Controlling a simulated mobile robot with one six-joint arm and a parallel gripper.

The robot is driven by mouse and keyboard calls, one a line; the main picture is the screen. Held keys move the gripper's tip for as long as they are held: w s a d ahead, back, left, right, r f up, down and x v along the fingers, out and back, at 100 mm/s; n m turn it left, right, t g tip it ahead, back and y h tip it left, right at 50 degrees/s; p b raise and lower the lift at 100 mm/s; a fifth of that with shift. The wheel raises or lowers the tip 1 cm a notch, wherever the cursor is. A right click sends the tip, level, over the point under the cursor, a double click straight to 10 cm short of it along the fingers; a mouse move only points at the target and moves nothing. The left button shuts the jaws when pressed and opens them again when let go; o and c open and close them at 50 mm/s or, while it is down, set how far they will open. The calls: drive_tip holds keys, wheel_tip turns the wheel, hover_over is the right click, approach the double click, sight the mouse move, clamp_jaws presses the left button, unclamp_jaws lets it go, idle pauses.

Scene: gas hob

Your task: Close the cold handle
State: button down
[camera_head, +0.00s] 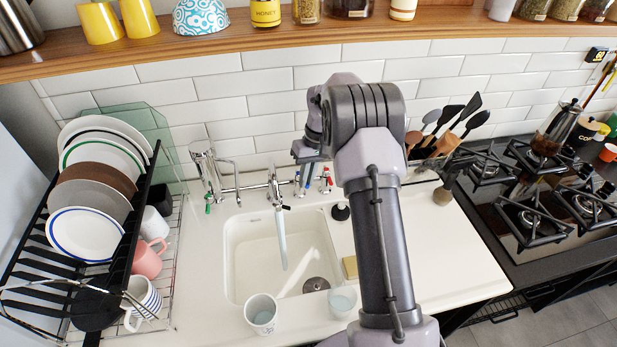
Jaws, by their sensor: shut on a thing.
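The sink tap (274,188) stands behind the white sink, and a pale blue stream of water (282,240) runs from its spout into the basin. The cold handle (297,183), with a blue mark, is to the right of the spout. A red-marked handle (326,180) is just right of it. My gripper (303,176) reaches down at the cold handle and is shut on it. The fingers are small here and partly hidden by my own wrist, so the exact grip is hard to see.
A metal dispenser (205,170) with green-marked tap stands left. Two cups (262,312) (342,300) are at the sink's front edge, beside a sponge (350,267). A dish rack (130,250) fills the left; utensils (450,125) and the gas hob (540,195) are right. A shelf (250,42) runs above.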

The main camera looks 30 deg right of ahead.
drive_tip(key=m, duration=0.1)
drive_tip(key=a+m, duration=0.1)
drive_tip(key=m, duration=0.1)
drive_tip(key=shift+r, duration=0.1)
drive_tip(key=c, duration=1.5)
unclamp_jaws()
drive_tip(key=shift+a, duration=0.1)
wheel_tip(320, 180, up, 7)
drive_tip(key=d+p, duration=0.1)
drive_tip(key=p, duration=0.1)
drive_tip(key=shift+s+d+r+p, duration=0.15)
drive_tip(key=shift+s+d+p, duration=0.05)
drive_tip(key=shift+p, duration=0.2)
